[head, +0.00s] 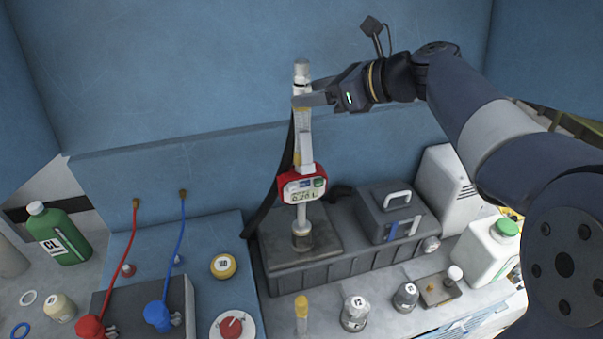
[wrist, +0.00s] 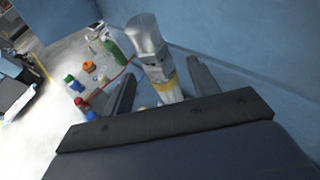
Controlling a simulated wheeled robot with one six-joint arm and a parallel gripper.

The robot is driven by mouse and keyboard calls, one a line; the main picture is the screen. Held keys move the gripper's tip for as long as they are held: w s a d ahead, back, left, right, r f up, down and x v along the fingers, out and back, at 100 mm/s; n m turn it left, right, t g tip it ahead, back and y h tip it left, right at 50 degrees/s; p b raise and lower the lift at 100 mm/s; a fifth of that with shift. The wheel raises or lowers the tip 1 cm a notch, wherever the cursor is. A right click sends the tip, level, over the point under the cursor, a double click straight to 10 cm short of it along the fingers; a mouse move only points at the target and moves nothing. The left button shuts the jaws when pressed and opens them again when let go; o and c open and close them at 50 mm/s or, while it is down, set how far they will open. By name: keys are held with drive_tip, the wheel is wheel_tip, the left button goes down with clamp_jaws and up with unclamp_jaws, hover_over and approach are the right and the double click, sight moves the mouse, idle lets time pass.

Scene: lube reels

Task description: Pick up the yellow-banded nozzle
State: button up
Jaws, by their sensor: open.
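The nozzle (head: 301,70) stands upright in the head view, its pale metal tip pointing up above a red-framed meter (head: 302,187) with a small display. Its lower end rests on the dark base in front of the blue wall. My gripper (head: 303,99) reaches in from the right at the nozzle's upper part. In the wrist view, the nozzle (wrist: 150,45) with its yellow band (wrist: 167,86) stands between the two open fingers of my gripper (wrist: 161,70). I cannot tell whether either finger touches it.
The dark base (head: 350,262) also bears a grey box (head: 391,212). A black hose (head: 268,211) hangs behind the nozzle.

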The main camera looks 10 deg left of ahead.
drive_tip(key=shift+w+a+f, duration=0.15)
drive_tip(key=shift+a+f, duration=0.05)
drive_tip(key=shift+a, duration=0.2)
clamp_jaws()
idle(0.4)
drive_tip(key=shift+r, duration=0.1)
